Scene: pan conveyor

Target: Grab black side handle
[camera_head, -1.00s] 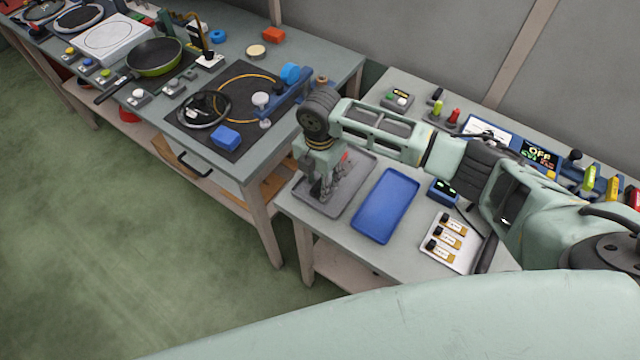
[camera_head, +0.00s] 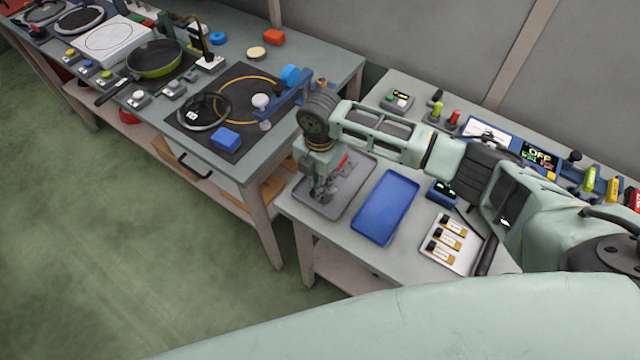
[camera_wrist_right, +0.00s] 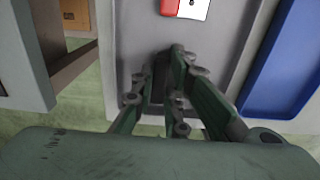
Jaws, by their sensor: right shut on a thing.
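My right gripper (camera_head: 322,192) reaches down into the grey tray (camera_head: 350,207) on the right-hand table. In the right wrist view my right gripper (camera_wrist_right: 164,72) has its fingers close together around a dark piece, the black side handle (camera_wrist_right: 160,82), which is mostly hidden by the fingers. In the head view the handle is too small and covered to make out. A red and white item (camera_wrist_right: 184,8) lies in the same tray, just beyond the fingers. My left gripper is not in view.
A blue tray (camera_head: 386,207) lies right beside the grey tray. A white tray with several labelled pieces (camera_head: 429,262) stands farther right. The left table carries a green pan (camera_head: 155,58) and a glass lid (camera_head: 204,111). A gap separates the tables.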

